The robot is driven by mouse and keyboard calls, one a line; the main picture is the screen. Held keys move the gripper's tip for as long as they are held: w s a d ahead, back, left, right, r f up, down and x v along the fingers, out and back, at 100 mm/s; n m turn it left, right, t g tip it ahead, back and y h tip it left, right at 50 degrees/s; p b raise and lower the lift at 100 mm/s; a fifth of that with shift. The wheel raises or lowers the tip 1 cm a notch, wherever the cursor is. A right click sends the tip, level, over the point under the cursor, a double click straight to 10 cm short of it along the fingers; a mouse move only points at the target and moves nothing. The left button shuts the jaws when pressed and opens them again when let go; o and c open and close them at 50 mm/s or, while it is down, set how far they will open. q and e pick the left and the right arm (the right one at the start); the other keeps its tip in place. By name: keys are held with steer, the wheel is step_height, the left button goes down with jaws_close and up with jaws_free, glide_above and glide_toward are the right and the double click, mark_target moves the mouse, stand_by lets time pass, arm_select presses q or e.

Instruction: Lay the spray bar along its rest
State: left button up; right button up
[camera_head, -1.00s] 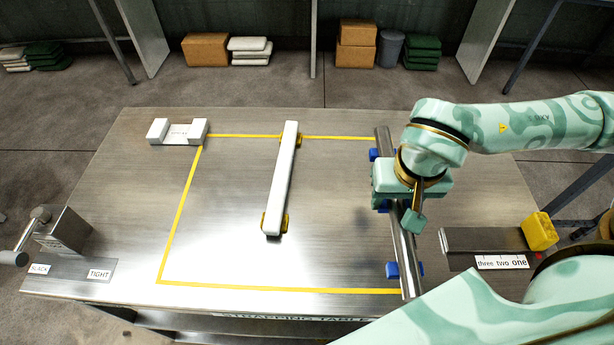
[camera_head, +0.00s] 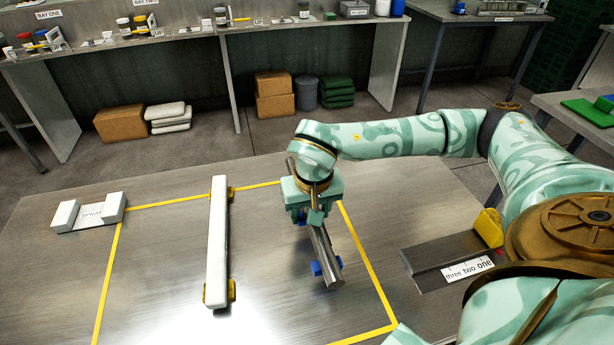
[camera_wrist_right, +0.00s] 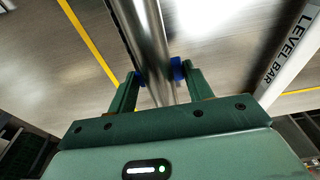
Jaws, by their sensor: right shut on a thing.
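The spray bar is a grey metal tube (camera_head: 328,262) with blue fittings along it. My right gripper (camera_head: 315,218) is shut on it near the middle and holds it above the table, inside the yellow outline. In the right wrist view the tube (camera_wrist_right: 148,35) runs between the two green fingers (camera_wrist_right: 158,95), with blue fittings beside them. The rest, two white blocks with a plate labelled SPRAY between them (camera_head: 92,214), stands empty at the table's far left. Part of the tube is hidden behind the gripper. My left gripper is not in view.
A white level bar (camera_head: 217,245) on yellow end holders (camera_head: 231,290) lies between the spray bar and the rest. A dark plate with a yellow block (camera_head: 488,228) and number label is at right. The yellow outline (camera_head: 367,262) marks the table.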

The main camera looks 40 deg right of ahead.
steer(key=f, duration=0.1)
steer(key=f+b, duration=0.2)
steer(key=f, duration=0.1)
steer(key=shift+w+d+f, duration=0.1)
steer(key=shift+w+d, duration=0.05)
steer(key=shift+w, duration=0.2)
steer(key=o, duration=1.4)
steer(key=shift+c, duration=0.2)
